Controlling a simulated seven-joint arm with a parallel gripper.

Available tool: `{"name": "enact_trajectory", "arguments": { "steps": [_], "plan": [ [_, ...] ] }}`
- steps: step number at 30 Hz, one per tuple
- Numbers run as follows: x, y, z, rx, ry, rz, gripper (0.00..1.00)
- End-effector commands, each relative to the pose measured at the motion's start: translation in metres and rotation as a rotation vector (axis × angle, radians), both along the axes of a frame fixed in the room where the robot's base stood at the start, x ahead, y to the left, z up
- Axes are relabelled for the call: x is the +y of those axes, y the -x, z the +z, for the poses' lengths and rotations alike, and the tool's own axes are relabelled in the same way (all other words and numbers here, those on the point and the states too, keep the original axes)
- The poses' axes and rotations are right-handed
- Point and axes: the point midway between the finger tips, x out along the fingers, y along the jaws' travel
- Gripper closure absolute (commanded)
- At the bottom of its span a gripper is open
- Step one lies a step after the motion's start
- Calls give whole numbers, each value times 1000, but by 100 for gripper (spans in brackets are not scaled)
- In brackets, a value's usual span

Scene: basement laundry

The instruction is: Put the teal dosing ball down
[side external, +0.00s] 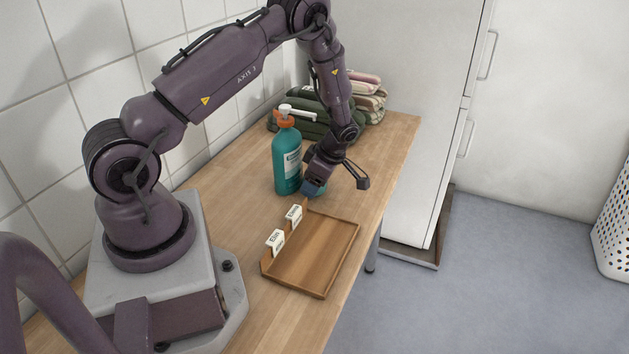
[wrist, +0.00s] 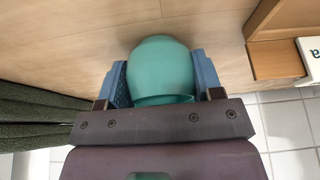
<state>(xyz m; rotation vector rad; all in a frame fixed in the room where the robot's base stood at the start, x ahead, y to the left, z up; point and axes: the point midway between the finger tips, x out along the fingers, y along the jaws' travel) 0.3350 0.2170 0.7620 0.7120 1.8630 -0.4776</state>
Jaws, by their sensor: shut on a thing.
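The teal dosing ball (wrist: 160,68) sits between the blue finger pads of my gripper (wrist: 159,76) in the wrist view. My gripper is shut on it, with a pad against each side. In the side view my gripper (side external: 314,189) is low over the wooden worktop (side external: 384,150), just right of the teal pump bottle and behind the wooden tray. There the ball is mostly hidden by the fingers, with only a sliver of teal showing. I cannot tell whether the ball touches the worktop.
The teal bottle (side external: 287,160) with an orange collar and white pump stands close beside my gripper. The wooden tray (side external: 313,254) has two white name cards (side external: 275,242) along its left edge. Folded towels (side external: 365,98) lie at the back. Bare worktop lies right of the gripper.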

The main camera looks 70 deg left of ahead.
Motion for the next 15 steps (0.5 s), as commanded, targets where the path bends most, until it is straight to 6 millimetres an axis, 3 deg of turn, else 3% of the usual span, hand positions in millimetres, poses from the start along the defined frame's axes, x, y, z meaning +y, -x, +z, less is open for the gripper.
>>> {"name": "enact_trajectory", "arguments": {
  "steps": [5, 6, 9, 15],
  "plan": [
    [0, 0, -2, 1, -1, 0, 66],
    [0, 0, -2, 1, -1, 0, 33],
    [0, 0, -2, 1, -1, 0, 14],
    [0, 0, -2, 1, -1, 0, 14]
  ]
}}
